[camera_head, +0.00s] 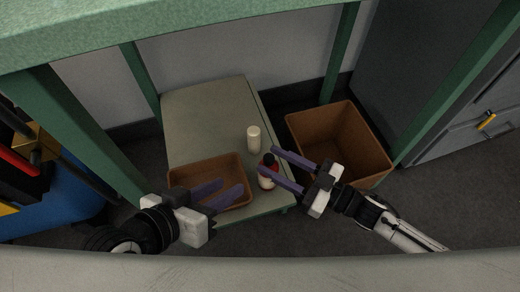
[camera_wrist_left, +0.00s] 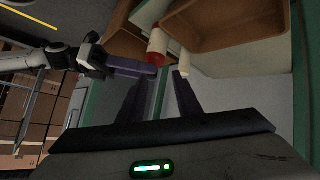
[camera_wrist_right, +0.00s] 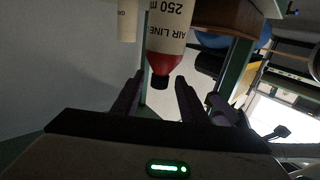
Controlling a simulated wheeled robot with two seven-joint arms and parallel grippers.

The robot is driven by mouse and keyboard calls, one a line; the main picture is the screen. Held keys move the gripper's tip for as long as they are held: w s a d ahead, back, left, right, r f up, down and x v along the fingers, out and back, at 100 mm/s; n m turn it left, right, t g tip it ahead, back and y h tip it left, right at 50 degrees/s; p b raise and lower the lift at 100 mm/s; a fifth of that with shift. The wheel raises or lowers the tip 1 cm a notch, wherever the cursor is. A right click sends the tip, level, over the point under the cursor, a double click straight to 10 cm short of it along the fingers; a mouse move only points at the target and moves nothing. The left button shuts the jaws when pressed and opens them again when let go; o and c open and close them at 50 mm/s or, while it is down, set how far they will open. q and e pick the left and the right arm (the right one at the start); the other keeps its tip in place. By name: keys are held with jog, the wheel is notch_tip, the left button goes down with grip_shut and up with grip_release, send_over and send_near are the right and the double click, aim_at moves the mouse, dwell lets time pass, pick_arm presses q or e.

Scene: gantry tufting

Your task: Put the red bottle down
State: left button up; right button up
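The red bottle (camera_head: 267,181) has a dark cap, red shoulders and a cream label. It stands upright near the right edge of the small table. In the right wrist view the red bottle (camera_wrist_right: 170,35) appears inverted, label reading "AIR LINE". My right gripper (camera_head: 265,158) is open, its fingertips either side of the bottle's top. In the right wrist view gaps show between cap and fingers. My left gripper (camera_head: 232,185) is open and empty above the brown tray. The red bottle also shows in the left wrist view (camera_wrist_left: 156,45).
A cream bottle (camera_head: 254,139) stands behind the red one on the small table (camera_head: 205,110). The shallow brown tray (camera_head: 180,178) sits at the table's front. A deep brown bin (camera_head: 370,150) is on the right. Green frame posts (camera_head: 341,55) surround the area.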

pick_arm(q)
jog(key=shift+s+a+f+g+y+p, duration=0.1)
jog(key=shift+a+f+g+y+p, duration=0.35)
jog(key=shift+f, duration=0.35)
pick_arm(e)
jog(key=v, duration=0.6)
